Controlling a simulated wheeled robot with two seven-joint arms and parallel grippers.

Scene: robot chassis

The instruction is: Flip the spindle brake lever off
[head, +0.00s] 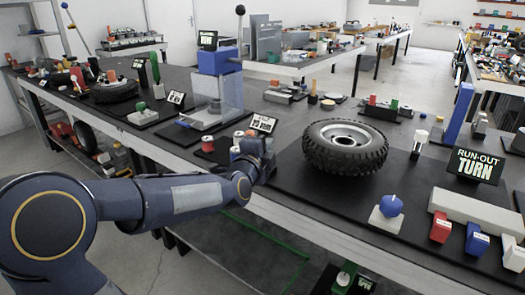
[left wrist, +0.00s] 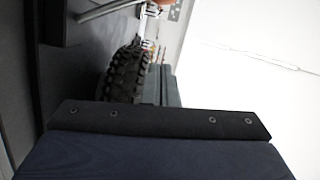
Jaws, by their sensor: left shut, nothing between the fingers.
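My left gripper (head: 262,158) is at the bench's near edge, just left of the wheel with the black knobbly tyre (head: 345,146). It is shut and empty. In the left wrist view a metal rod (left wrist: 108,9) runs from a dark block (left wrist: 55,22) toward an orange-red end (left wrist: 165,3) at the top edge; it may be the brake lever, but I cannot tell its position. The tyre (left wrist: 125,72) shows beyond. No lever shows clearly beside the gripper in the head view, where my gripper covers that spot. My right gripper is not in view.
A "RUN-OUT TURN" sign (head: 478,165) stands right of the wheel. A blue knob on a pale base (head: 388,221) and a long grey block (head: 475,211) lie nearer. A blue-topped press (head: 219,62) and spools stand left of my gripper.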

